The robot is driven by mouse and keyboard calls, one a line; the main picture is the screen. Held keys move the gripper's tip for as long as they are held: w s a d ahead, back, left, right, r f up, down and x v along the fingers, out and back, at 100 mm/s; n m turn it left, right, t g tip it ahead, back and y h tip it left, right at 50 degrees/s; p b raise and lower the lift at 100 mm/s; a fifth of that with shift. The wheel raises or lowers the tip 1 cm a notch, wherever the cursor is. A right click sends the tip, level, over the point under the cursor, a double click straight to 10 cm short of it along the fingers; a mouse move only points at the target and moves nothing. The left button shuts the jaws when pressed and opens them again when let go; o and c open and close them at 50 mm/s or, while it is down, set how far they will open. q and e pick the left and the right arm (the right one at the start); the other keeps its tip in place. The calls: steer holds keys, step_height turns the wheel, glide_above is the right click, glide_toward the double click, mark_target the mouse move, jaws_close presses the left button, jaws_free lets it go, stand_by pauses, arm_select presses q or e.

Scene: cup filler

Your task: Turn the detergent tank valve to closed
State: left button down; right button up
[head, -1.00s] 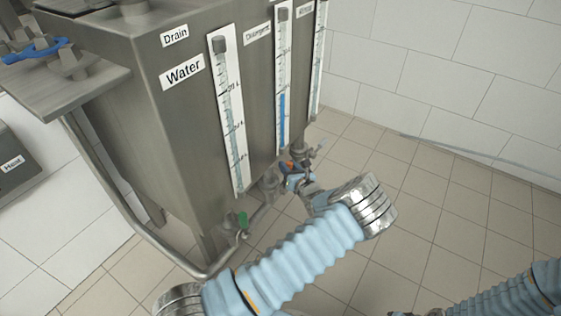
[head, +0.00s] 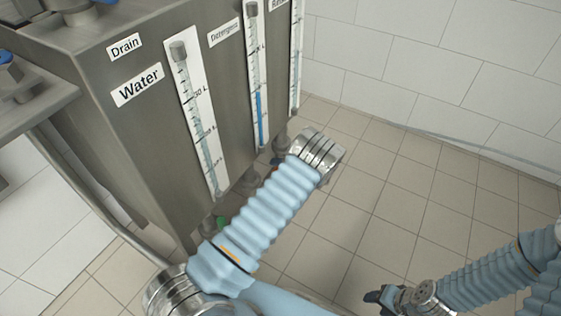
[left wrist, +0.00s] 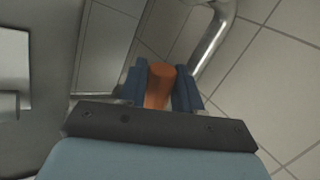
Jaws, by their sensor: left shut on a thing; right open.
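The orange valve handle (left wrist: 158,88) shows in the left wrist view between the two blue fingers of my left gripper (left wrist: 163,78), which is shut on it. In the head view my left forearm and wrist hide the valve and nearly all of this gripper, below the tank's Detergent label (head: 225,33) and its gauge (head: 258,80). The handle's exact angle cannot be told. My right gripper (head: 378,297) is open and empty, low over the floor at the bottom right of the head view.
The steel tank (head: 130,130) fills the left side, with a Water gauge (head: 200,120) and another gauge (head: 297,55) beside the Detergent one. A green valve handle (head: 222,223) is partly hidden by my left arm. The tiled floor (head: 400,190) on the right is clear.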

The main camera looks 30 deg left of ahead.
arm_select(q)
steer(key=shift+w+f+m+g+b, duration=0.2)
steer(key=shift+f+m+g+b, duration=0.35)
steer(key=shift+f, duration=0.4)
steer(key=shift+d+f+m+g+b, duration=0.1)
steer(key=shift+f+m+g+b, duration=0.35)
steer(key=shift+f+g+b, duration=0.45)
steer(key=shift+r+t, duration=0.15)
steer(key=shift+t, duration=0.1)
steer(key=c, duration=0.9)
jaws_free()
steer(key=p+v, duration=0.1)
steer(key=v, duration=1.2)
steer(key=shift+d+r, duration=0.25)
steer(key=shift+d, duration=0.05)
